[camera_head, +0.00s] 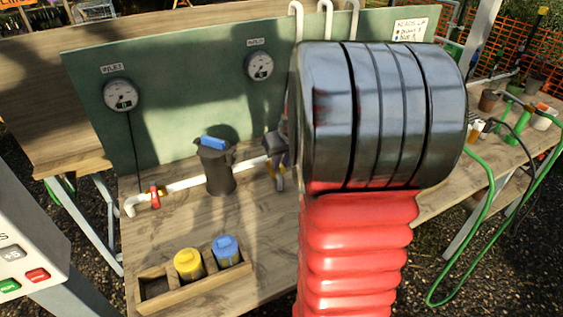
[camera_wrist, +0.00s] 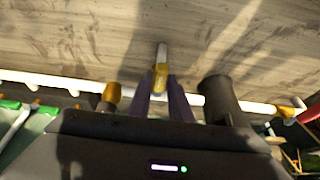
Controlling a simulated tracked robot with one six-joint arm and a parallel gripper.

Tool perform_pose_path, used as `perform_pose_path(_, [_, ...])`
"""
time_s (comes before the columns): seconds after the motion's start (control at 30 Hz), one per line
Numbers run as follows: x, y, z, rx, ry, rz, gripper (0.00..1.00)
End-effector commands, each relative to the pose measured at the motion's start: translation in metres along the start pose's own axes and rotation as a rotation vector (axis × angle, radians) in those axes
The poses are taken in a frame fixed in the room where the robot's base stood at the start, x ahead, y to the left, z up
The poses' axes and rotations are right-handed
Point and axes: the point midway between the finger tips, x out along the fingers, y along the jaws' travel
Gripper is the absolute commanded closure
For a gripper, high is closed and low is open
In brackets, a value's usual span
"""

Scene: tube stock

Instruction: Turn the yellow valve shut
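The yellow valve's lever (camera_wrist: 160,77) is in the middle of the wrist view, a yellow part with a pale end pointing away from the white pipe, roughly square to it. The two dark purple fingers of my gripper (camera_wrist: 161,88) stand one on each side of the lever, close to it. Whether both touch it I cannot tell. In the head view the yellow valve (camera_head: 280,182) shows as a small yellow patch on the pipe just under my gripper (camera_head: 277,155). My arm hides the right part of the valve area.
A black canister (camera_head: 219,172) with a blue top stands left of the valve on the white pipe (camera_head: 183,186). A red valve (camera_head: 154,197) is farther left. A wooden tray (camera_head: 155,289) with yellow and blue pieces sits in front. The green panel (camera_head: 185,115) rises behind.

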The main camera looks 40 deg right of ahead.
Motion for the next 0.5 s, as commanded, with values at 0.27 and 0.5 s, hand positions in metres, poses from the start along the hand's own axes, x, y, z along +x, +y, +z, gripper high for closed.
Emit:
perform_pose_path(0.27, [-0.0002, 0.0002, 0.0000, 0.000, 0.000, 0.000, 1.00])
perform_pose_path(0.5, [-0.0003, 0.0004, 0.0000, 0.001, 0.000, 0.000, 1.00])
